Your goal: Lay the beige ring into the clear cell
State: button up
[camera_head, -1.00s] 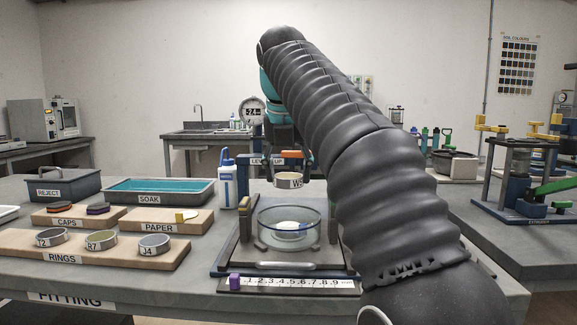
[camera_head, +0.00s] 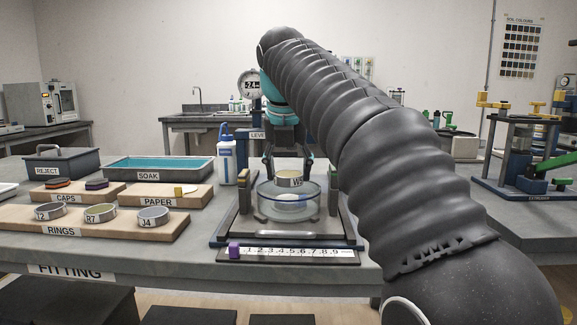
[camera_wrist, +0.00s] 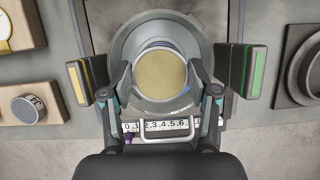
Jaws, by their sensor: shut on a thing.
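The beige ring (camera_head: 289,180), with a white label starting with W, is held level in my gripper (camera_head: 289,164). It is over the clear cell (camera_head: 289,212), a round glass dish on a dark stand, close to its rim; I cannot tell whether its lower edge is inside. A pale round piece (camera_head: 288,198) lies in the cell. In the wrist view, my gripper (camera_wrist: 161,82) has a finger on either side of the ring (camera_wrist: 160,74), whose face looks dull yellow-beige. The cell (camera_wrist: 150,24) surrounds it, partly hidden.
A numbered scale (camera_head: 288,254) with a purple slider runs along the stand's front. Upright posts flank the cell, with yellow (camera_wrist: 77,83) and green (camera_wrist: 257,72) parts. Left are a ring board (camera_head: 110,228), a soak tray (camera_head: 160,168) and a white bottle (camera_head: 227,165).

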jog(key=shift+f+b, duration=0.8)
jog(key=shift+f, duration=0.75)
jog(key=shift+w+p, duration=0.1)
jog(key=shift+p, duration=0.3)
jog(key=shift+f, duration=0.1)
dwell(0.4)
jog(key=o, duration=1.4)
jog(key=shift+c, duration=0.2)
